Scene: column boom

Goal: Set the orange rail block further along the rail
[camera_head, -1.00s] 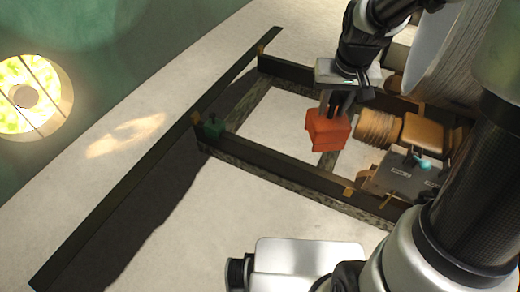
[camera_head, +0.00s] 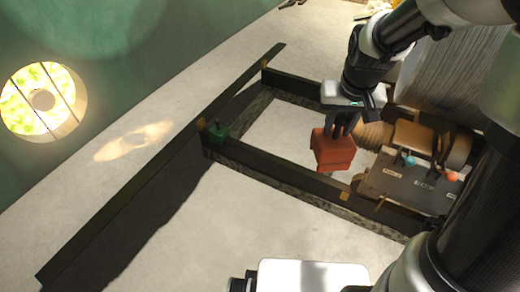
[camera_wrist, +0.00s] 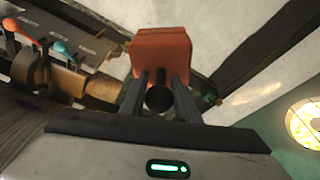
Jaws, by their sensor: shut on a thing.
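The orange rail block (camera_head: 333,152) hangs from my gripper (camera_head: 345,124), which is shut on its upper part. In the head view the block appears over the open frame, near the inner edge of the front rail (camera_head: 285,175); I cannot tell its height or whether it touches the rail. In the wrist view the orange block (camera_wrist: 161,52) sits just beyond the two dark fingers of my gripper (camera_wrist: 160,88), with a dark round stem between them. The long dark rail (camera_head: 165,165) runs diagonally at the left.
A green block (camera_head: 217,133) sits at the corner where the front rail meets the long rail. A grey panel with levers (camera_head: 420,183), a wooden drum (camera_head: 374,136) and a large ribbed reel (camera_head: 440,72) crowd the right. The pale floor at front left is clear.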

